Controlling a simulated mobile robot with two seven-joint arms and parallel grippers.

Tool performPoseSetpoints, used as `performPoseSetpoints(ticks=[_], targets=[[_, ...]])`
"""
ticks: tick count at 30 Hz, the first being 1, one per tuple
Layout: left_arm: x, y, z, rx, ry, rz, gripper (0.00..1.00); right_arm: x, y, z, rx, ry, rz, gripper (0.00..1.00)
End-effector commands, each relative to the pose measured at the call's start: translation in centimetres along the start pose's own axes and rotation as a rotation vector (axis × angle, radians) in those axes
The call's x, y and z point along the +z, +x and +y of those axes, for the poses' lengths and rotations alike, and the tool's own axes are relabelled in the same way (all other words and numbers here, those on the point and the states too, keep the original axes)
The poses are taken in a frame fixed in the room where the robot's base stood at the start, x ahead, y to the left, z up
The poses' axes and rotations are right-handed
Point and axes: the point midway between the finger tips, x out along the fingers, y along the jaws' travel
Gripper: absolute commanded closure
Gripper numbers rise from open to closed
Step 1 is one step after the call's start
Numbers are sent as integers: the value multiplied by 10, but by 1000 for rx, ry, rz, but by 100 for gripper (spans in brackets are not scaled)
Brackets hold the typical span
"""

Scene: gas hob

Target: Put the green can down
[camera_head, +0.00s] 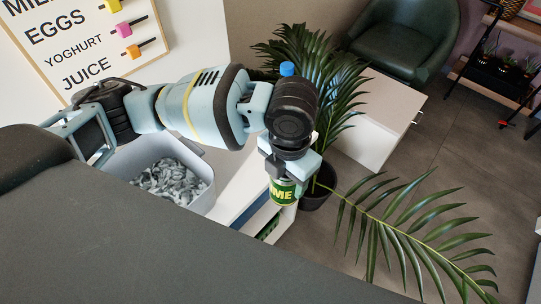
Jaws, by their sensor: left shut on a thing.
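The green can (283,192) has a yellow-lettered label and shows just below my left gripper (287,174). The gripper is shut on the can's upper part, and its fingers hide the top. The can looks roughly upright, beside the right end of a white surface (238,170). I cannot tell whether its base touches anything. My right gripper is not in view.
A pale bin (205,199) holding grey pieces stands left of the can. A potted palm (315,197) spreads fronds behind and right of it. A white cabinet (378,115) and green armchair (408,35) stand farther back. Grey floor lies open at right.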

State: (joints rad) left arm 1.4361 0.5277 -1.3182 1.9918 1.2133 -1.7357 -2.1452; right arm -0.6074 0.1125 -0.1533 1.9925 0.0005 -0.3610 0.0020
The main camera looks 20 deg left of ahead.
Motion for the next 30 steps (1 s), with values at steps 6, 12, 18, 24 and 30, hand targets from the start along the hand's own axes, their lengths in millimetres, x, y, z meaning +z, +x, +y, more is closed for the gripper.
performPoseSetpoints(ticks=[6,12,18,24,30], targets=[[1,-5,8,5,-162,-4,75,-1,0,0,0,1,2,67],[0,-12,21,11,-507,-5,75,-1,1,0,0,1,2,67],[-2,-20,34,14,-876,-7,75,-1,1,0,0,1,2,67],[-4,-28,47,18,-1246,-10,75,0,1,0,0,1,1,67],[-6,-37,59,18,-1616,-15,75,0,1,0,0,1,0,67]])
